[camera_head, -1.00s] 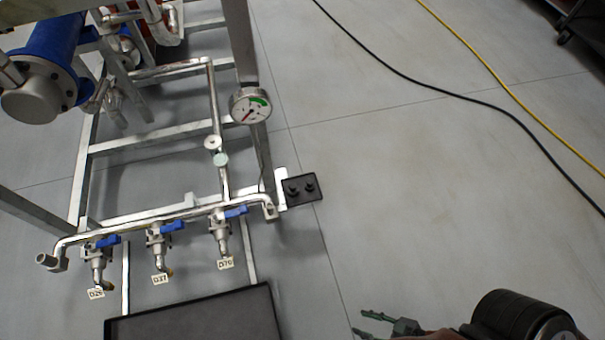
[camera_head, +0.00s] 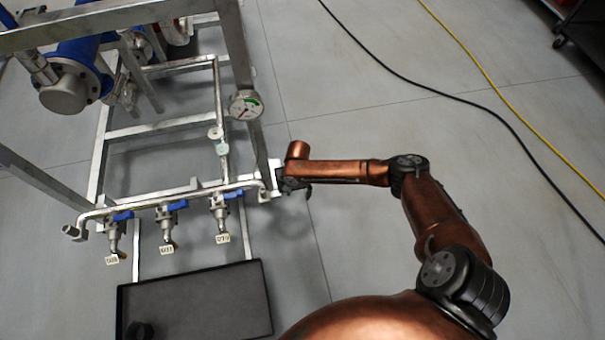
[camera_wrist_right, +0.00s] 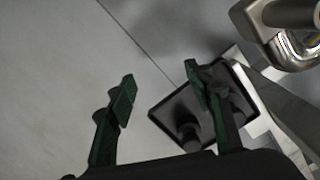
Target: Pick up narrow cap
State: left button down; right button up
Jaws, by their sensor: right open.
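A small black tray (camera_wrist_right: 168,103) with dark caps on it shows in the right wrist view, beside the skid's metal foot. One dark cap (camera_wrist_right: 188,132) stands on the tray between and beyond my fingers. Another dark shape is partly hidden behind the right-hand finger, and I cannot tell which cap is the narrow one. My right gripper (camera_wrist_right: 159,84) is open with green fingertips, over the tray's left side, with nothing between them. In the head view my right gripper (camera_head: 298,188) is by the skid's corner and hides the tray. My left gripper is not in view.
The metal skid frame (camera_head: 160,128) with blue-handled valves (camera_head: 168,225) and a gauge (camera_head: 246,105) stands close left of my right gripper. Open floor lies right, crossed by cables.

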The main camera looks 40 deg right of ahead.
jog(key=w+d+r+m, duration=0.1)
jog(key=w+d+r, duration=0.2)
jog(key=w+d+r+m, duration=0.2)
jog(key=w+d+r, duration=0.1)
jog(key=shift+w+r+t+h, duration=0.25)
jog(key=shift+r+t+h, duration=0.05)
jog(key=shift+r, duration=0.05)
jog(key=shift+w+d+r+m, duration=0.15)
jog(key=shift+w+d+m, duration=0.05)
jog(key=shift+d+m, duration=0.1)
jog(key=shift+d+f+b, duration=0.1)
jog(key=shift+f+b, duration=0.45)
jog(key=shift+f, duration=0.3)
jog(key=shift+f+b, duration=0.35)
jog(key=shift+f, duration=0.15)
jog(key=f+b, duration=0.1)
jog(key=f, duration=0.1)
jog(key=f+b, duration=0.2)
jog(key=shift+s+d, duration=0.1)
jog(key=shift+d, duration=0.1)
jog(key=shift+f+b, duration=0.35)
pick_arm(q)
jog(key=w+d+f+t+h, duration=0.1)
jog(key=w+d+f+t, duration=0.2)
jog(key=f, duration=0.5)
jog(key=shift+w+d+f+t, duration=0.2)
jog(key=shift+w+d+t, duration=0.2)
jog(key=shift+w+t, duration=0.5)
